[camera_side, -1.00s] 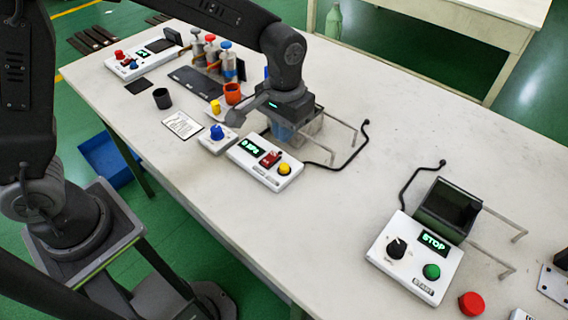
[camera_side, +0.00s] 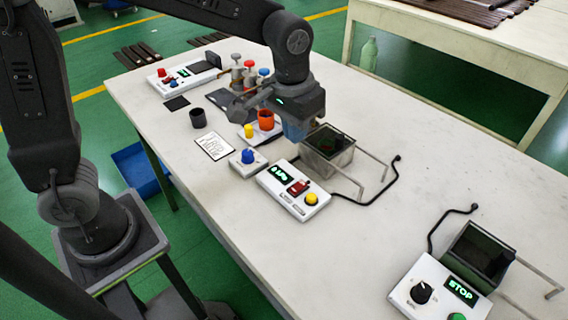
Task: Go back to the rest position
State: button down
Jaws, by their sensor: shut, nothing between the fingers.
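My gripper (camera_side: 296,131) is at the middle of the table, pointing down, just left of and above a grey metal container (camera_side: 340,158) on a wire stand. Its fingers are small and partly hidden, and they look shut with nothing held. The container was hidden behind my gripper before and its dark open top now shows. My arm reaches over the back left of the table (camera_side: 430,175).
A white box with a display and yellow knob (camera_side: 311,199) lies in front of my gripper. A white STOP box (camera_side: 440,290) and dark container (camera_side: 484,250) are at the lower right.

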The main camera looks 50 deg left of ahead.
jog(key=s+a+r+t, duration=0.2)
jog(key=s+a, duration=0.3)
jog(key=s, duration=0.3)
jog(key=s+a+r+t, duration=0.2)
jog(key=s+a+r, duration=0.1)
jog(key=s, duration=0.5)
jog(key=shift+a+r+t, duration=0.2)
jog(key=shift+a+t, duration=0.1)
jog(key=shift+a, duration=0.6)
jog(key=c, duration=1.8)
grip_release()
jog(key=shift+w, duration=0.1)
